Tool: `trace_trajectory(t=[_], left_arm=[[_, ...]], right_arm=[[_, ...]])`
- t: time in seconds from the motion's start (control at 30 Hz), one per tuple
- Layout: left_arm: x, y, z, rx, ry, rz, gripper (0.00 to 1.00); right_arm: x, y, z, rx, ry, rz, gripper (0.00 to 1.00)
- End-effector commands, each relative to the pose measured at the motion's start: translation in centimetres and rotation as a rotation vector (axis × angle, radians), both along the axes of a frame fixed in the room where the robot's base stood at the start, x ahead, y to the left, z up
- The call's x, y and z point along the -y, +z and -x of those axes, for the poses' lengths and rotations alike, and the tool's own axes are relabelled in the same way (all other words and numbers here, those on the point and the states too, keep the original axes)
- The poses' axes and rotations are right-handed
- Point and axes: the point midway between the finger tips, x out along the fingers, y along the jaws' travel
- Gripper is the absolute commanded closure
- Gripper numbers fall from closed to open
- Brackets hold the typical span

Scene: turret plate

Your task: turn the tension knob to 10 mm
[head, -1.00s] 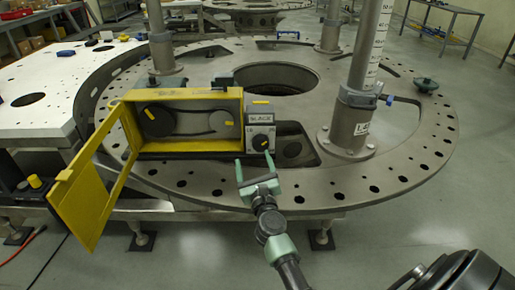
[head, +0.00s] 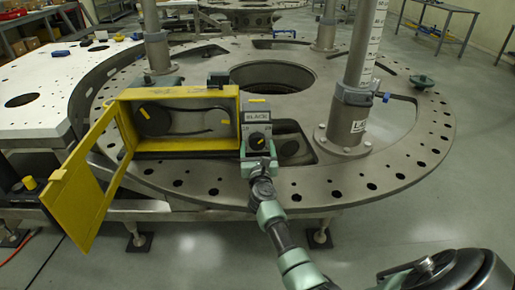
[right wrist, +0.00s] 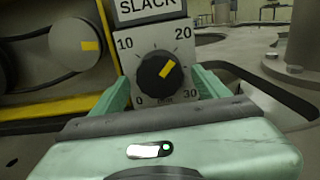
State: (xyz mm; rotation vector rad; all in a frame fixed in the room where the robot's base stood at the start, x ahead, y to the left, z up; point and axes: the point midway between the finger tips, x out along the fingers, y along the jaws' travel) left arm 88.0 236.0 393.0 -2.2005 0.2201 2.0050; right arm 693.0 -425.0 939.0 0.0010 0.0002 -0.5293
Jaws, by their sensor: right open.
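The black tension knob (head: 257,141) sits on a grey panel under a SLACK label, at the right end of the yellow belt housing (head: 185,145). In the right wrist view the knob (right wrist: 156,72) has a yellow mark pointing up and right, toward 20 on the dial plate (right wrist: 150,42), which reads 0, 10, 20 and 30. My right gripper (head: 259,162) is open just in front of the knob. In the right wrist view its green fingers (right wrist: 160,88) stand left and right of the knob, with gaps showing. My left gripper is out of view.
The housing's yellow door (head: 82,185) hangs open at the left. Two pulleys and a belt show inside the housing. A metal post (head: 357,75) rises from the round turret plate (head: 390,175) at the right. The plate's front right rim is clear.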

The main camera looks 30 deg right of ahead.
Motion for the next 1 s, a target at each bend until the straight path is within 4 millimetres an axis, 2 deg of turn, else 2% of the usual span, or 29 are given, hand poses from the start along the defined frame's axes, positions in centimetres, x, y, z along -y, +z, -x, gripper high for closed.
trace_trajectory(t=[0.1, 0.3, 0.33, 0.67, 1.0], left_arm=[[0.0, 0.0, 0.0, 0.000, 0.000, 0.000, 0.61], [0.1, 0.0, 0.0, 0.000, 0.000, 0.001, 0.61], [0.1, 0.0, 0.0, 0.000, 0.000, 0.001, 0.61], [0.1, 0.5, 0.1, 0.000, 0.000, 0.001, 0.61], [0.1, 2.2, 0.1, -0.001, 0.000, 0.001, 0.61]], right_arm=[[0.0, 0.0, 0.0, -0.001, 0.000, 0.001, 0.28], [0.0, 0.0, 0.0, -0.001, 0.000, 0.001, 0.83], [0.0, 0.0, 0.0, -0.001, 0.000, 0.001, 0.87], [0.0, 0.1, 0.1, -0.027, 0.001, 0.044, 0.87], [0.0, 0.3, 0.1, -0.153, 0.001, 0.248, 0.87]])
